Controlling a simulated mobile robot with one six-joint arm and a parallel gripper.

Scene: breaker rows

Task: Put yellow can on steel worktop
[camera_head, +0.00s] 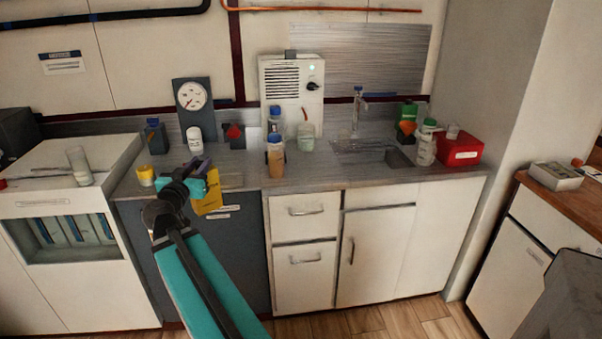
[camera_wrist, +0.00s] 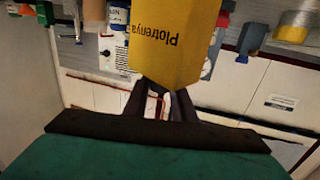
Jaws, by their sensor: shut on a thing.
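The yellow can (camera_head: 209,205) is held by my gripper (camera_head: 199,181) and shows just below it in the head view. In the wrist view the can (camera_wrist: 165,45) fills the top middle, with dark lettering upside down on its side. The fingers (camera_wrist: 171,103) are shut on its near end. In the head view the can overlaps the front edge of the steel worktop (camera_head: 325,177) near its left part; its exact height and depth are hard to tell. My arm hides part of the worktop's left front.
A small yellow-banded cup (camera_head: 146,177) stands at the worktop's left end. A white bottle (camera_head: 194,140), a brown bottle (camera_head: 275,160) and a glass jar (camera_head: 306,138) stand further back. A red box (camera_head: 460,147) is at the right. The front middle looks clear.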

